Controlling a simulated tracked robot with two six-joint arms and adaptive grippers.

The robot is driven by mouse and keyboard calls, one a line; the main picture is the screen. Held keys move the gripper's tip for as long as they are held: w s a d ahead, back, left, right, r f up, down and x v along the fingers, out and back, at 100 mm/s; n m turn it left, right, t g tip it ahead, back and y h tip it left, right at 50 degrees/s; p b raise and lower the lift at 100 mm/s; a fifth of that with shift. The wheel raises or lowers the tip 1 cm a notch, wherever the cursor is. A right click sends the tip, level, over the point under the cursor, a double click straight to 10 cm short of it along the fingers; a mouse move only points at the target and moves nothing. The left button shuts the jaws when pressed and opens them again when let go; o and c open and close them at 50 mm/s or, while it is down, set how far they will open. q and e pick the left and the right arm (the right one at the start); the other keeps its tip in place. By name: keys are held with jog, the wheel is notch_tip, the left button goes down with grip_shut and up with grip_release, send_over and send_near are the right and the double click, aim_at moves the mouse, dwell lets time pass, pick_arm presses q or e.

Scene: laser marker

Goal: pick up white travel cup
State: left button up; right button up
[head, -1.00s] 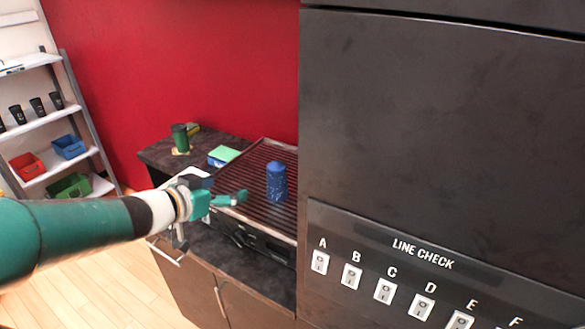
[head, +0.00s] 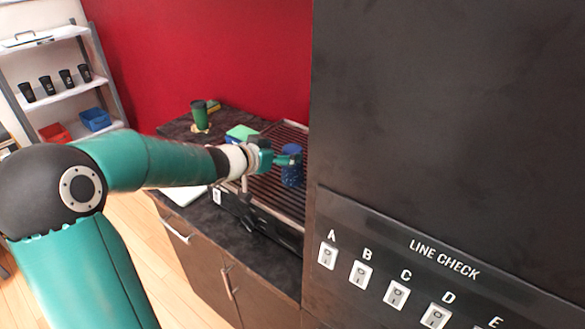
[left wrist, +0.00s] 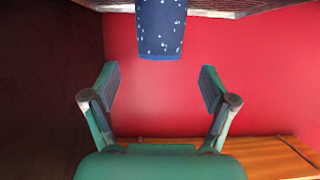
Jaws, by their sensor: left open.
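I see no white travel cup in either view. A dark blue speckled cup (head: 293,172) stands upright on the ribbed top of the machine (head: 268,188). In the left wrist view the blue cup (left wrist: 160,28) shows upside down at the top edge, centred between the fingers and beyond their tips. My left gripper (head: 284,160) is open at the blue cup and partly covers it in the head view. In the left wrist view the left gripper (left wrist: 155,85) has its fingers spread with nothing between them. My right gripper is not in view.
A dark panel with switches (head: 397,294) stands close on the right. A shelf (head: 53,98) with several black cups is at the far left.

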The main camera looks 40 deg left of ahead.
aim_at(289, 151)
pick_arm(q)
jog(key=x, duration=0.5)
jog(key=shift+w+f, duration=0.25)
grip_shut()
dwell(0.4)
